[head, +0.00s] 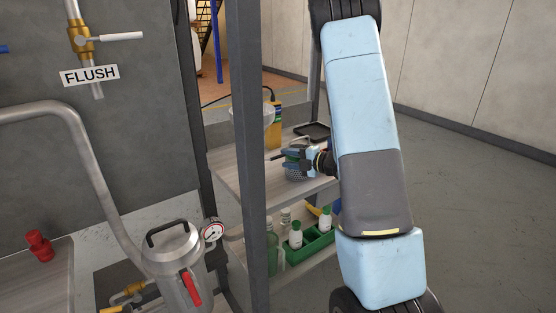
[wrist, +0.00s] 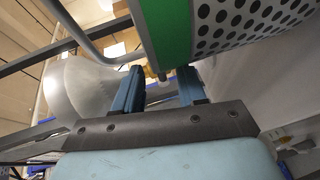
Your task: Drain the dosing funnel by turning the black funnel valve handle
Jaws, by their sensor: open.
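The pale translucent funnel (wrist: 92,88) is at the left of the wrist view, to the left of my fingers. In the head view the funnel (head: 268,115) is partly hidden behind a dark upright post. My gripper (wrist: 160,88) is open, with its two blue fingers apart. A small yellowish part and a pale stub show beyond and between the fingertips. No black valve handle can be made out in either view. In the head view my gripper (head: 284,157) is over the upper shelf, close to a perforated metal container.
The perforated container (wrist: 245,22) with a green band hangs close above my fingers in the wrist view. A yellow bottle (head: 274,130) and a black tray (head: 314,131) are on the shelf. The grey post (head: 250,180) stands in front. Bottles and a green crate (head: 311,245) are below.

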